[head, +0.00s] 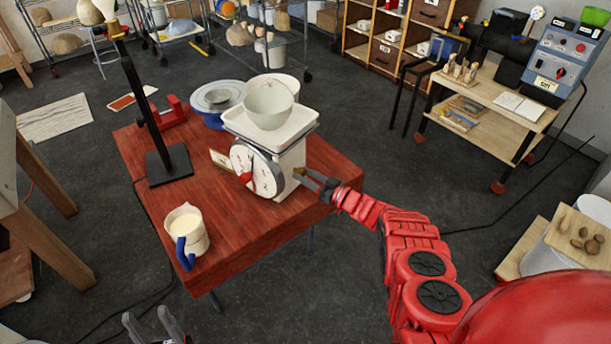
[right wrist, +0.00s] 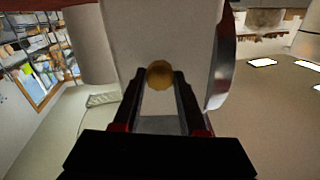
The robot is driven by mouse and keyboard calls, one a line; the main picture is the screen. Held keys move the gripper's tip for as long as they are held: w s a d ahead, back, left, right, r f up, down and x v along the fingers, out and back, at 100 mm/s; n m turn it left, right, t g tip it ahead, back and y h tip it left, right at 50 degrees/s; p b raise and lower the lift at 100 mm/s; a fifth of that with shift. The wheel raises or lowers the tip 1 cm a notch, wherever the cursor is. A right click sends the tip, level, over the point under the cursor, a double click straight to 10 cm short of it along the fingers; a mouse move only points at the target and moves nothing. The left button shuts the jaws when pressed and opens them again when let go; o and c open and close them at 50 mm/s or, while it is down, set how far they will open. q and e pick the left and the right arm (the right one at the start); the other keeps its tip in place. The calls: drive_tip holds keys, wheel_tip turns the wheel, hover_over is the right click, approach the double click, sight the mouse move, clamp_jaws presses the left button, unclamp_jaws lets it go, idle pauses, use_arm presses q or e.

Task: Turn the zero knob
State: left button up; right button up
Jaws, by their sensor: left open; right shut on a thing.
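A white kitchen scale (head: 291,163) with a round dial (head: 257,172) stands on the red wooden table. A white bowl (head: 268,104) rests on its pan. The brass-coloured zero knob (right wrist: 160,72) is on the scale's side. In the right wrist view it sits between the fingertips of my right gripper (right wrist: 162,82), which is shut on it. In the head view my right gripper (head: 318,184) reaches the scale's right side, and the fingers mostly hide the knob. My left gripper (head: 153,329) is open and empty at the bottom edge, away from the table.
A cream-filled jug with a blue handle (head: 187,236) stands at the table's (head: 240,245) front left. A small card (head: 222,160) is beside the dial. A side bench (head: 510,115) stands at the right.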

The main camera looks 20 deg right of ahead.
clamp_jaws()
